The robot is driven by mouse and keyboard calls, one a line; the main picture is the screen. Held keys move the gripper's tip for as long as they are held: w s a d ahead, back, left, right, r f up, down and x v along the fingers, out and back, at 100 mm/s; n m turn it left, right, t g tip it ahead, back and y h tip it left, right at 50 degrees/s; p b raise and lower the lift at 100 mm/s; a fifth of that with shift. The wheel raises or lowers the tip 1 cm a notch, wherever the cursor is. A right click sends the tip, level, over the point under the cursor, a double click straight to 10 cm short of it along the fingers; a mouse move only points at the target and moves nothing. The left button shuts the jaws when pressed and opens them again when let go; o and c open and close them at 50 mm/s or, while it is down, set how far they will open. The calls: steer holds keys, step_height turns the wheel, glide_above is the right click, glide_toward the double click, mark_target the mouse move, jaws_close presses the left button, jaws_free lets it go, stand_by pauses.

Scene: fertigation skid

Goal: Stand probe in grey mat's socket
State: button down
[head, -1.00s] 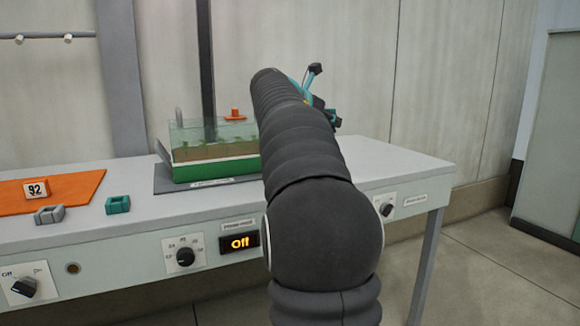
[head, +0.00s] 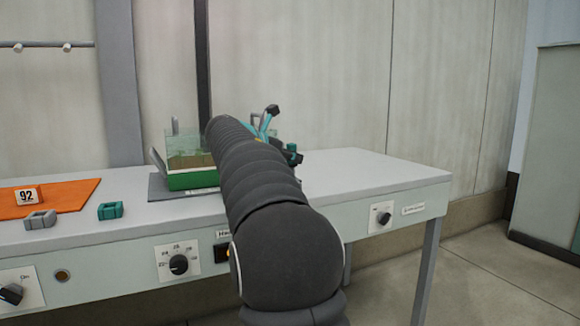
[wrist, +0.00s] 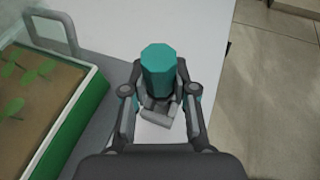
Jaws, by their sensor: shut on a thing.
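My gripper (wrist: 160,108) is shut on a teal, eight-sided piece, which I take to be the probe (wrist: 158,70). I see it nearly end-on, and its lower end is hidden. Pale grey block-like parts show just below it between the fingers; I cannot tell what they are. The gripper is over the pale bench top, right of the plant tray. The grey mat (wrist: 88,128) lies under and beside the tray; it also shows in the head view (head: 160,190). No socket can be made out in either view. My arm hides much of the mat in the head view.
The green-based plant tray (head: 190,181) with clear walls stands on the mat, left of my gripper. A grey block (head: 40,219), a teal block (head: 110,210) and an orange mat (head: 70,197) are at left. The bench's right end (head: 390,172) is clear.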

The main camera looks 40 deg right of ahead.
step_height(320, 180, down, 2)
steer(key=shift+w+f, duration=0.1)
steer(key=shift+w, duration=0.05)
steer(key=c, duration=1)
jaws_free()
steer(key=shift+o, duration=0.3)
steer(key=shift+w+d+f+g, duration=0.15)
steer(key=shift+d+g, duration=0.05)
steer(key=shift+g, duration=0.1)
steer(key=shift+r, duration=0.3)
steer(key=shift+a+r, duration=0.2)
steer(key=shift+a, duration=0.05)
steer(key=s+p+v, duration=0.1)
steer(key=p+v, duration=0.1)
steer(key=v, duration=1)
steer(key=s+a+f+m+t+y+p, duration=0.3)
steer(key=s+a+f+m+y, duration=1)
steer(key=s+a+f+m, duration=0.6)
steer(key=s+a+f+p, duration=0.1)
steer(key=s+a+f, duration=0.4)
steer(key=s, duration=0.4)
steer(key=shift+a+f+m+t+y, duration=0.3)
steer(key=shift+a+f+t, duration=0.1)
steer(key=shift+a, duration=0.15)
